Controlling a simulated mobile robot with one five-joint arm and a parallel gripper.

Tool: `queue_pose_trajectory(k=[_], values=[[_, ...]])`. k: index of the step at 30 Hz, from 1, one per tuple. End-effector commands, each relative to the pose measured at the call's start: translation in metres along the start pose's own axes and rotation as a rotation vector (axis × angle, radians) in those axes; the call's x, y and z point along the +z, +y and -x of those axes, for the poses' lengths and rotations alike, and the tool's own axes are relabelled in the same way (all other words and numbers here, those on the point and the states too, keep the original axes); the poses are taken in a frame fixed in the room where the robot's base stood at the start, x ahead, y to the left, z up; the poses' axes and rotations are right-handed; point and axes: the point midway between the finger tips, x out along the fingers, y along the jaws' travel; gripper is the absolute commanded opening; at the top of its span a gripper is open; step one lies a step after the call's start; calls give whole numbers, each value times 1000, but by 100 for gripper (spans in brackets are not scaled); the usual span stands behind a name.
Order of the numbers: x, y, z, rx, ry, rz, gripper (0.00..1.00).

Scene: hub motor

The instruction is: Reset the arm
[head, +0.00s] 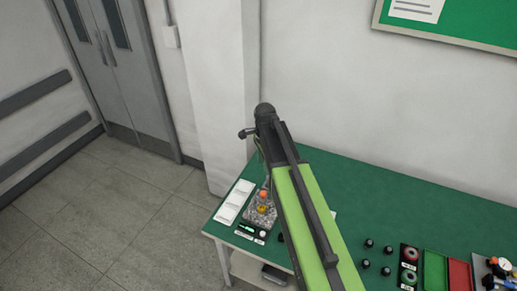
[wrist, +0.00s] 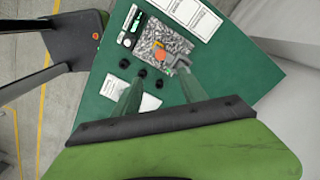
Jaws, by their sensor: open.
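My arm reaches over the green table (head: 350,190) in the head view, with its dark wrist end above the table's back left part. In the wrist view my gripper (wrist: 158,88) has its two fingers spread apart with nothing between them. They stand above the table, which also shows there (wrist: 100,110). A clear tray of grey bits (wrist: 165,42) lies beyond the fingertips, with an orange piece (wrist: 160,56) on it. In the head view the fingers are mostly hidden behind the arm.
White cards (head: 234,202) lie at the table's left end. Several black knobs (head: 369,243), a green bin (head: 434,270) and a red bin (head: 459,273) are at the right. A wall and pillar (head: 215,90) rise behind. Floor (head: 110,220) is clear at left.

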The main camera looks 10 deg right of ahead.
Motion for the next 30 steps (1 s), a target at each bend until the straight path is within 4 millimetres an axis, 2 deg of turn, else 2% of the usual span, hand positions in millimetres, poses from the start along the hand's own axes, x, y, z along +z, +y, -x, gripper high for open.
queue_pose_trajectory(k=[5, 8, 9, 14, 18, 21, 24, 27, 30], values=[[0, 0, -5, 0, 0, 0, 50], [0, 0, -31, 0, 0, 1, 50], [1, 2, -45, 0, 0, 1, 50], [8, 37, -100, 0, 0, 34, 50], [15, 78, -144, 0, 0, 273, 50], [20, 107, -162, -1, 0, 534, 50], [23, 130, -168, -1, 1, 805, 50], [26, 144, -162, -2, 1, 1061, 50], [26, 148, -161, -2, 1, 1263, 50]])
